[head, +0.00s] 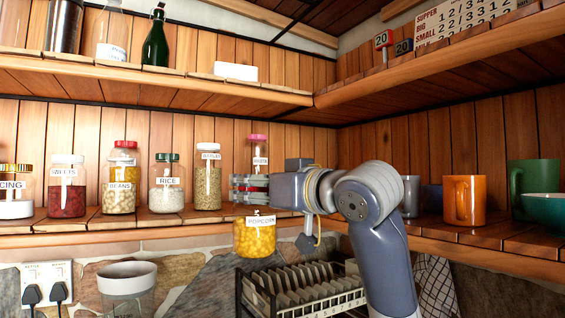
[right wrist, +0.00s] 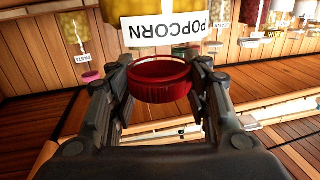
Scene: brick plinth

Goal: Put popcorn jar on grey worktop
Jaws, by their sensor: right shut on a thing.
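The popcorn jar (head: 255,240) is clear with yellow corn inside and a white label. It hangs upright below my right gripper (head: 250,188), in front of the jar shelf's edge. In the right wrist view the jar's red lid (right wrist: 160,82) sits between the two fingers of my right gripper (right wrist: 160,72), which is shut on it. The POPCORN label shows upside down there. My left gripper is not in view. No grey worktop can be made out in the head view.
The lower shelf (head: 130,222) holds several labelled jars, including rice (head: 167,184) and a pink-lidded jar (head: 258,152) behind my gripper. A dish rack (head: 300,290), a clear container (head: 127,285) and sockets (head: 46,285) are below. An orange mug (head: 464,202) stands right.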

